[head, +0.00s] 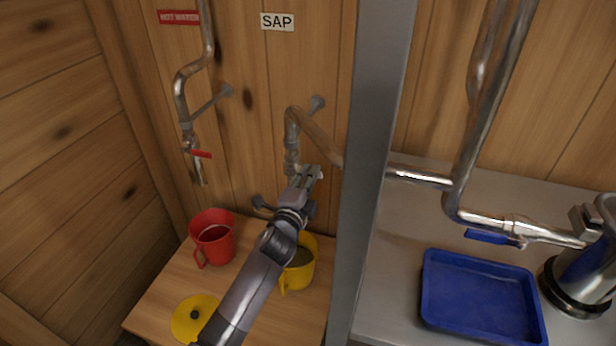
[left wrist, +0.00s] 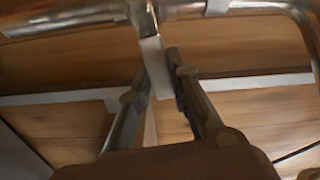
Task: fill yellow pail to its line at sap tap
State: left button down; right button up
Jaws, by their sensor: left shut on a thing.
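The yellow pail (head: 301,274) stands upright on the wooden shelf below the sap tap (head: 292,150), partly hidden by my left arm. Its inside shows a dull greyish-olive surface; I cannot make out a fill line or the level. The tap is a metal pipe under the SAP sign (head: 277,22). My left gripper (head: 310,178) is at the tap's outlet, shut on its pale lever. In the left wrist view the lever (left wrist: 154,62) stands between the fingers of the gripper (left wrist: 161,68). I cannot tell whether sap is flowing. My right gripper is out of view.
A red pail (head: 213,240) stands left of the yellow pail. A yellow lid (head: 192,318) with a dark knob lies at the front of the shelf (head: 160,290). A hot water pipe (head: 184,100) hangs left. A grey post (head: 368,170) separates the counter with a blue tray (head: 480,295).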

pick_arm(q)
jog(key=shift+f+m+b, duration=0.3)
jog(key=shift+f+m, duration=0.3)
jog(key=shift+m, duration=0.2)
jog(key=c, duration=1.5)
grip_release()
jog(key=v, duration=1.2)
jog(key=shift+r, duration=0.1)
